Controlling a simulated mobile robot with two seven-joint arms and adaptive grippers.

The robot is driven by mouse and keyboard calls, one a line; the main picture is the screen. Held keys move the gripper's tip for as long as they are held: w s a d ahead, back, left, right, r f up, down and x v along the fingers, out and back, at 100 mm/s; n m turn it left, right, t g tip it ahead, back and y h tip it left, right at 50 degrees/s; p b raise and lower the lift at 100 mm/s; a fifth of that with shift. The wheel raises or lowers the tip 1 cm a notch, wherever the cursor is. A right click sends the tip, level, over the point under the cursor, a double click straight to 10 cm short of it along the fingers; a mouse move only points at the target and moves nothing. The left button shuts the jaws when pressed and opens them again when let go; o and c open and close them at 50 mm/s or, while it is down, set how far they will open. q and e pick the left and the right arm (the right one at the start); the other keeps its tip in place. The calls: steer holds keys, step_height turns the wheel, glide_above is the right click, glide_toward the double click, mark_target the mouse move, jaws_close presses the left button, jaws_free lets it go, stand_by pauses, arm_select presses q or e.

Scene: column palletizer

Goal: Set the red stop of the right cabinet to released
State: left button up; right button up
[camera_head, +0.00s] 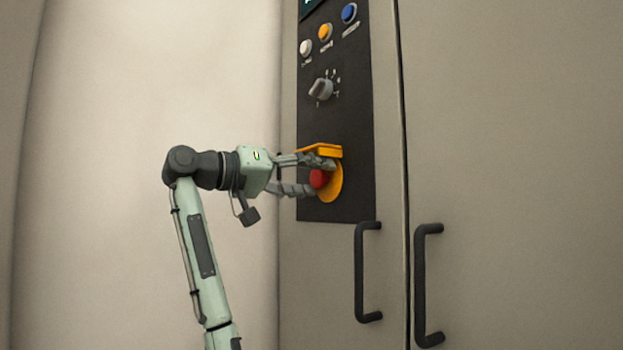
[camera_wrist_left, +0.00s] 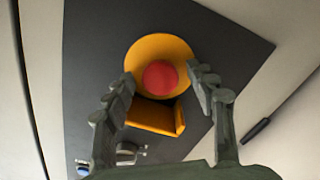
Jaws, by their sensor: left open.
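The red stop (camera_head: 318,179) is a round red button on a yellow base (camera_head: 336,184), low on the dark control panel (camera_head: 350,110). A yellow guard (camera_head: 322,150) juts out above it. My right gripper is not in view.
Above the stop are a grey rotary knob (camera_head: 321,88) and white (camera_head: 305,47), orange (camera_head: 325,31) and blue (camera_head: 349,13) buttons. Two dark door handles (camera_head: 367,272) (camera_head: 424,285) stick out below and right. The wall on the left is bare.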

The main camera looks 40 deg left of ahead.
arm_select(q)
jaws_close()
stand_by(0.4)
